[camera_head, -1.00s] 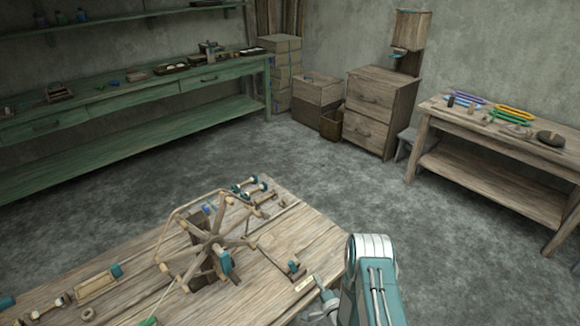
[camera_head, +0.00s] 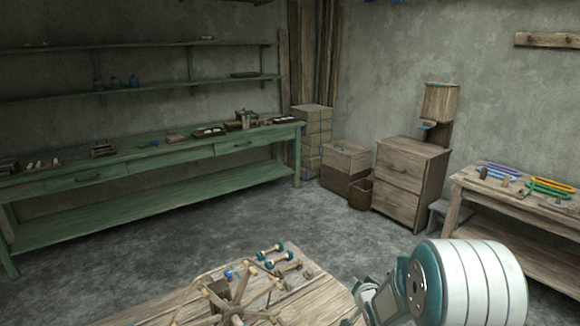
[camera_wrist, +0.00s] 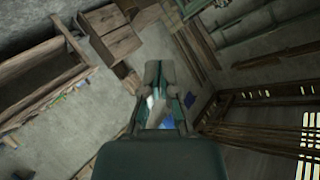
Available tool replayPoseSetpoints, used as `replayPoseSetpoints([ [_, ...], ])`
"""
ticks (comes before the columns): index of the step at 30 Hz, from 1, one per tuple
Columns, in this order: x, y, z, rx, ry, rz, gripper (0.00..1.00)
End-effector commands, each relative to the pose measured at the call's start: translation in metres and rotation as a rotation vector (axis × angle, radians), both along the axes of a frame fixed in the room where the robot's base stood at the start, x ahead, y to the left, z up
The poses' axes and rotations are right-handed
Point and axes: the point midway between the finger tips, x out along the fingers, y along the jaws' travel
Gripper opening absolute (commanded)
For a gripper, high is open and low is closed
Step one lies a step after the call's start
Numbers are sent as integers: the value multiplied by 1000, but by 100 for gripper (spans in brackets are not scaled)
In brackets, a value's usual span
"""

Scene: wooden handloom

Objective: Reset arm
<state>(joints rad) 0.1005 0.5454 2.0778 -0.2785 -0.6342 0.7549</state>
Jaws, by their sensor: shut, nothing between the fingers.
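My gripper (camera_wrist: 160,72) shows in the middle of the wrist view, its two dark fingers close together with nothing between them. It is clear of the furniture in that view. My arm (camera_head: 455,288) fills the lower right of the head view, with a large white-banded teal joint; the fingers cannot be made out there. The arm stands in front of the right end of the wooden worktable (camera_head: 318,296), which carries a spoked wooden wheel (camera_head: 232,302).
A green bench (camera_head: 130,168) runs along the left wall. A drawer cabinet (camera_head: 408,180), stacked boxes (camera_head: 312,135) and a side table (camera_head: 500,205) with coloured loops stand at the back and right. Grey floor (camera_head: 215,230) between them is open.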

Motion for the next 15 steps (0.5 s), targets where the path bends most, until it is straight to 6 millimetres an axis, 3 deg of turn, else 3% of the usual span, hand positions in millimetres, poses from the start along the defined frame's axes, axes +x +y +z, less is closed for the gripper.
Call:
replayPoseSetpoints([
  [1, -7, 0, 20, -32, 12, -2, 0],
  [6, -39, -1, 66, -137, 96, 2, 0],
  [15, -120, 2, 131, -285, 254, 40, 0],
])
